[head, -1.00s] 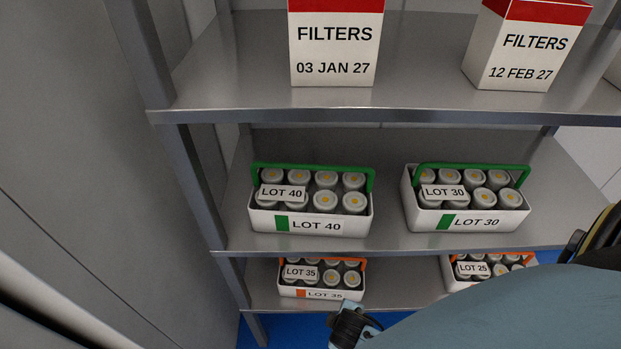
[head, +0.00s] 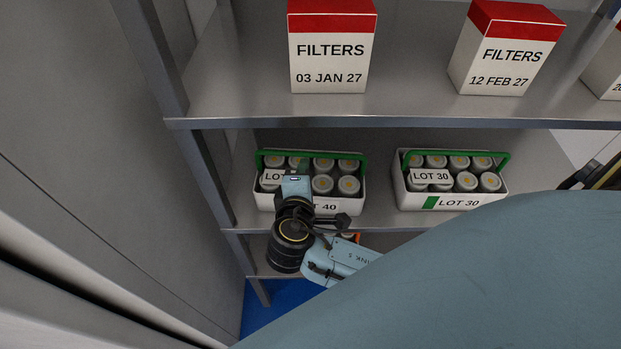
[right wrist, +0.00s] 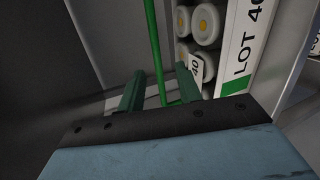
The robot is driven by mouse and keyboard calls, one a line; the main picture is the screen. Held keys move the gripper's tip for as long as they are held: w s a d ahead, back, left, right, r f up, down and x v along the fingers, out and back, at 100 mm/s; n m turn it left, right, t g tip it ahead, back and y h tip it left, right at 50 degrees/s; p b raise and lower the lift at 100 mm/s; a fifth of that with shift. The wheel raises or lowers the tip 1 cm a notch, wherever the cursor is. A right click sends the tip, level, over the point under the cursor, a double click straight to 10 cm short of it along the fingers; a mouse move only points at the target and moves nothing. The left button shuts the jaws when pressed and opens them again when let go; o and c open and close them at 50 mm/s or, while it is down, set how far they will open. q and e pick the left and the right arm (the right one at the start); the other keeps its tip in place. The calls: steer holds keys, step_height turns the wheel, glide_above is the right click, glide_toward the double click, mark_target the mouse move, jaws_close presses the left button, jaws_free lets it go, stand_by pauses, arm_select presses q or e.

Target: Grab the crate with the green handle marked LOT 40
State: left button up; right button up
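The LOT 40 crate (head: 262,200) is white with a green handle (head: 338,155) and stands on the middle shelf at the left, holding several grey-capped tubs. My right gripper (head: 297,180) is in front of it and covers part of its front and labels. In the right wrist view, the crate's LOT 40 label (right wrist: 243,50) is at the upper right. There the two dark green fingers of my right gripper (right wrist: 160,72) are apart, with the green handle bar (right wrist: 153,40) between them. I cannot tell whether they touch it. My left gripper is not in view.
A similar LOT 30 crate (head: 403,196) with a green handle stands to the right, with a gap between. FILTERS boxes (head: 331,60) stand on the shelf above. A shelf post (head: 205,170) and grey panel (head: 80,130) are close on the left. My arm hides most of the lower shelf.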

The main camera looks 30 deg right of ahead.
mark_target(310, 154)
steer(key=x, duration=0.3)
steer(key=shift+w+d, duration=0.1)
steer(key=shift+w, duration=0.1)
steer(key=shift+d+p+x, duration=0.25)
steer(key=shift+p+x, duration=0.15)
steer(key=shift+x, duration=2.3)
steer(key=shift+s+r, duration=0.15)
steer(key=shift+r, duration=0.05)
steer(key=shift+c, duration=0.4)
jaws_close()
steer(key=shift+r, duration=0.2)
